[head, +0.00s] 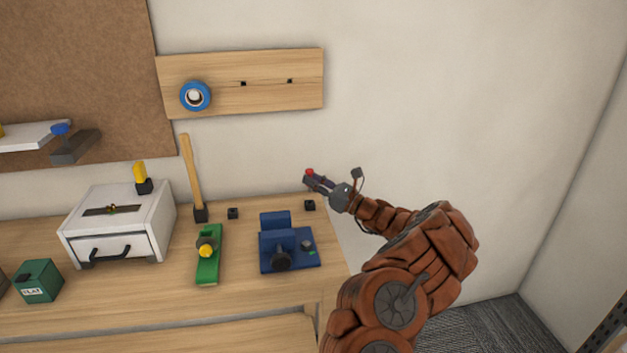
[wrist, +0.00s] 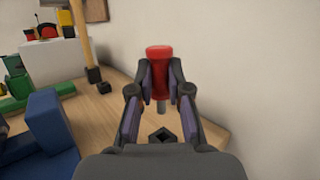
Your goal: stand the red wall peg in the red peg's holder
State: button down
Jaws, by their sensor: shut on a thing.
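My gripper (head: 314,181) is shut on the red wall peg (head: 310,172), above the right end of the workbench. In the wrist view the red peg (wrist: 159,62) sits upright between the fingers of my gripper (wrist: 160,82), with its grey tip pointing down. A small black square holder (wrist: 162,138) lies on the bench below the peg, a little nearer to the camera in that view. It also shows in the head view as a black holder (head: 309,205) near the bench's right edge. The peg is apart from it. I cannot tell whether this holder is the red peg's.
A blue vise (head: 288,247) stands left of that holder. Another black holder (head: 233,213) is further left, beside a wooden-handled tool (head: 193,175) standing in a holder. A pegboard plank (head: 290,100) with blue tape (head: 195,96) hangs on the wall above.

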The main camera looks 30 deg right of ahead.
jog(key=shift+f+b, duration=1.05)
jog(key=shift+f, duration=0.85)
jog(key=shift+r, duration=0.2)
jog(key=shift+r+p, duration=1.05)
jog(key=shift+r, duration=1.6)
jog(key=shift+f+b, duration=1.4)
jog(key=shift+f, duration=0.8)
dwell(1.0)
